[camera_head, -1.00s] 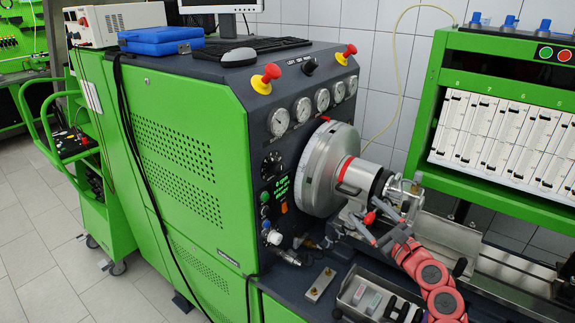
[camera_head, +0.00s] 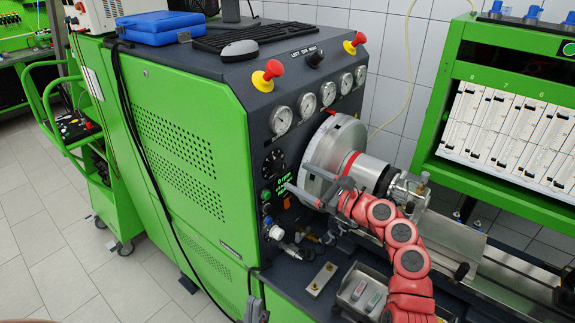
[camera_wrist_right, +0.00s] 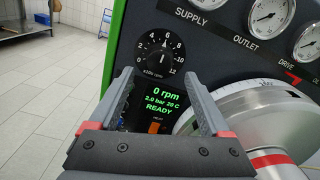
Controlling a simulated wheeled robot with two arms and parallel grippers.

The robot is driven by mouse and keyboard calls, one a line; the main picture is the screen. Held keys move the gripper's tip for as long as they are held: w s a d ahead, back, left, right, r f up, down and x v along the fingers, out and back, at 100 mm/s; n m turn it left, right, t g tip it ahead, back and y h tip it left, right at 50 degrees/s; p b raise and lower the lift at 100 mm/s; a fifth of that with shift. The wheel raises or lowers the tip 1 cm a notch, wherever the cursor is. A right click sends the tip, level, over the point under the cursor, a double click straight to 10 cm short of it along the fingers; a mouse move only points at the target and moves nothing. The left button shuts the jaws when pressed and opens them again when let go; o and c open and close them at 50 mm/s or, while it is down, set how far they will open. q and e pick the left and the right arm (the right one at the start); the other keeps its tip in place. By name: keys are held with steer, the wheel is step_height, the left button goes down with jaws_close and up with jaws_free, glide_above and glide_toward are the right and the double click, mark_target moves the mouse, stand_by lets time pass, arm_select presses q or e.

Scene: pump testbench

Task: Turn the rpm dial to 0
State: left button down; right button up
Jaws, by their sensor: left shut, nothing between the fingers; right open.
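The rpm dial (camera_wrist_right: 162,56) is a black knob with a scale from 0 to 12 in the right wrist view. Its white mark looks roughly upright, toward the 6, but is too small to read surely. The dial also shows in the head view (camera_head: 273,161). The display (camera_wrist_right: 161,103) below it reads 0 rpm and READY. My right gripper (camera_wrist_right: 163,80) is open and empty, its fingers spread below and beside the dial; I see no contact. It also shows in the head view (camera_head: 299,180). My left gripper (camera_head: 255,308) appears shut and empty at the bottom edge, mostly cut off.
The round metal flywheel (camera_head: 325,158) stands close right of the dial. Gauges (camera_head: 307,106) and red stop buttons (camera_head: 267,73) are above. Knobs and connectors (camera_head: 274,232) sit below the display. A metal tray (camera_head: 362,292) stands on the bench.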

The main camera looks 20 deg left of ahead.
mark_target(283, 169)
steer(key=x, duration=0.4)
steer(key=shift+s+r+p, duration=0.1)
steer(key=shift+r+p, duration=0.05)
steer(key=shift+p, duration=0.15)
steer(key=shift+w+a, duration=0.35)
steer(key=shift+a, duration=0.3)
